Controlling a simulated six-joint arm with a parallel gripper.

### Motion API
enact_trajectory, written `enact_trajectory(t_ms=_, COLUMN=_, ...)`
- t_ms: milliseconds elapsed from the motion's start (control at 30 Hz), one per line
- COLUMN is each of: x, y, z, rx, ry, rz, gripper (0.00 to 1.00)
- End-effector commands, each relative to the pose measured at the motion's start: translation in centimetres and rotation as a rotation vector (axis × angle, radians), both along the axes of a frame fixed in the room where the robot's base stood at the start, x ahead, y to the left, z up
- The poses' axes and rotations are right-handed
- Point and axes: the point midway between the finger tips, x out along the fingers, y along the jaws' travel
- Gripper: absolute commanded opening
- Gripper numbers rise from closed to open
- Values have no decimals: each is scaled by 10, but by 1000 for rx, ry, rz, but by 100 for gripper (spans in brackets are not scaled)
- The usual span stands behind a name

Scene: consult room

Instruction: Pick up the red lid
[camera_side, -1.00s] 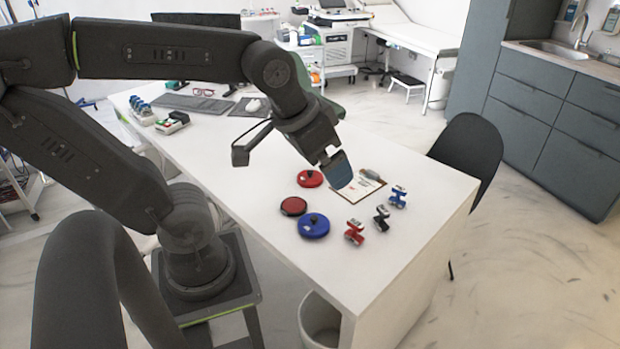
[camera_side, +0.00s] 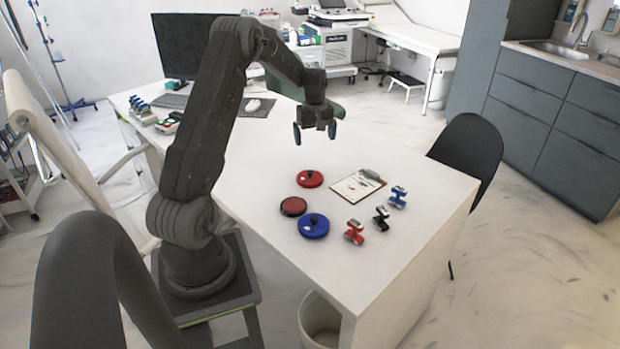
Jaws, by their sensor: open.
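A red lid (camera_side: 309,179) with a dark knob lies flat on the white table. A second round red piece with a dark rim (camera_side: 293,206) lies just in front of it, and I cannot tell whether it is a lid or a container. A blue lid (camera_side: 313,226) with a dark knob lies nearer the table's front edge. My gripper (camera_side: 315,136) is open and empty, pointing down above the table, behind and above the red lid in the picture and apart from it.
A clipboard (camera_side: 357,185) lies right of the red lid. Small red (camera_side: 354,232), dark (camera_side: 381,218) and blue (camera_side: 397,197) pieces stand to the right. A monitor (camera_side: 190,46) stands at the back left. The white table (camera_side: 250,180) is bare left of the lids.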

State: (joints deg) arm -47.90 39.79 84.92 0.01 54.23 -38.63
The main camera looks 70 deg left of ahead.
Motion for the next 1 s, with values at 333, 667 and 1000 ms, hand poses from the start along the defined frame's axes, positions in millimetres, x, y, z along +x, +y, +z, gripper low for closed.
enact_trajectory(t_ms=333, x=-7, y=17, z=-50, rx=-18, ry=15, rz=59, gripper=100)
enact_trajectory(t_ms=667, x=-7, y=17, z=-100, rx=-15, ry=13, rz=57, gripper=100)
enact_trajectory(t_ms=1000, x=-7, y=22, z=-136, rx=-16, ry=13, rz=56, gripper=100)
